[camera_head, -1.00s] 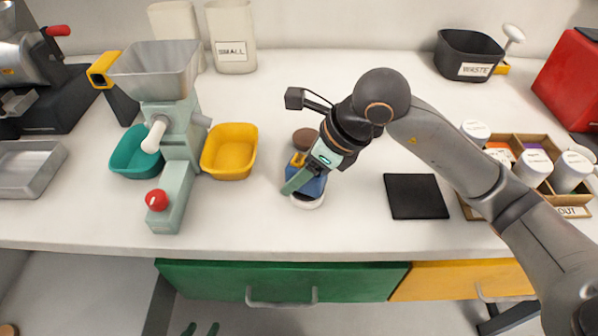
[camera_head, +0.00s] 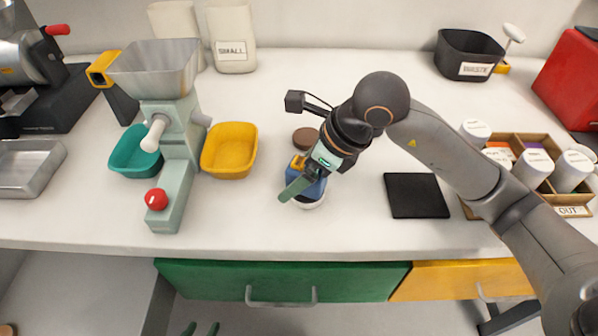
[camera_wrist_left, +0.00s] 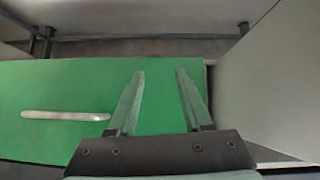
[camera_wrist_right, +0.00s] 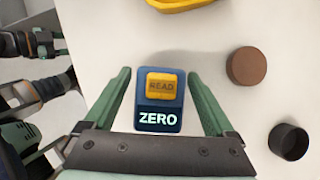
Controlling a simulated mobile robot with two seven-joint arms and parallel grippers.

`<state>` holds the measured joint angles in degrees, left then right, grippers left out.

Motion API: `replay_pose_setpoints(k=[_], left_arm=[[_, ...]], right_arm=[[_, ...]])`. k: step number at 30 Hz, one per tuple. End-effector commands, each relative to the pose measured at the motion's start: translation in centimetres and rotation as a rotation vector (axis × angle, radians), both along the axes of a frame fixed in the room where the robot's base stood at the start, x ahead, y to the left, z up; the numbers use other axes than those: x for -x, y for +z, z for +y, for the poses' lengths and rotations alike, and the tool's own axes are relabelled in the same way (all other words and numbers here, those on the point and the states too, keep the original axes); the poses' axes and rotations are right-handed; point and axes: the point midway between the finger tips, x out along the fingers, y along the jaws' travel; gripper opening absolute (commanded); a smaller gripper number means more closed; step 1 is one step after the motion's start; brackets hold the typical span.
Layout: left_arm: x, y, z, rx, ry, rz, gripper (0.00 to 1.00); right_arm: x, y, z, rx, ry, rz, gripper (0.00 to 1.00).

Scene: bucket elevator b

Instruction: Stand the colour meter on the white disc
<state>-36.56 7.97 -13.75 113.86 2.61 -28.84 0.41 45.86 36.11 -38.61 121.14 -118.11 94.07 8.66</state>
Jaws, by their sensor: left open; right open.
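The colour meter (camera_head: 298,165) is a small blue block with a yellow top in the head view, partly hidden by my right gripper. It stands over the white disc (camera_head: 311,204), whose near rim shows below it. In the right wrist view the meter (camera_wrist_right: 158,119) has a yellow READ button and a lit ZERO display. My right gripper (camera_wrist_right: 160,95) is open, with one finger on each side of the meter and visible gaps to both. My left gripper (camera_wrist_left: 158,80) is open and empty in front of the green drawer; its fingertips show at the head view's bottom edge (camera_head: 200,328).
A brown disc (camera_wrist_right: 247,66) and a dark round cup (camera_wrist_right: 288,141) lie close to the right finger. A yellow tray (camera_head: 229,151) and the grinder (camera_head: 174,150) stand left. A black mat (camera_head: 416,196) lies right. The front counter strip is mostly clear.

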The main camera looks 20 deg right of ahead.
Motion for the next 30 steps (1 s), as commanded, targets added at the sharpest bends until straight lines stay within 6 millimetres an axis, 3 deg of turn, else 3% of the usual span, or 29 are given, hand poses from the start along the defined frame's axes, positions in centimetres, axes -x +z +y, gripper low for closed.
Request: replay_pose_setpoints(k=[5,18,24,30], left_arm=[[-0.2,0.7,0.0,0.001,0.002,-0.013,0.50],[0.0,0.8,0.8,-0.010,0.013,-0.009,0.50],[0.2,0.7,0.9,-0.012,0.016,-0.004,0.50],[0.2,0.6,0.9,-0.012,0.016,-0.002,0.50]], right_arm=[[0.3,1.6,-0.5,-0.001,-0.001,-0.006,0.90],[3.1,9.3,-4.0,0.001,-0.002,-0.006,0.90],[3.7,10.6,-4.6,0.000,-0.001,-0.002,0.90],[3.7,10.8,-4.7,0.000,0.000,0.000,0.90]])
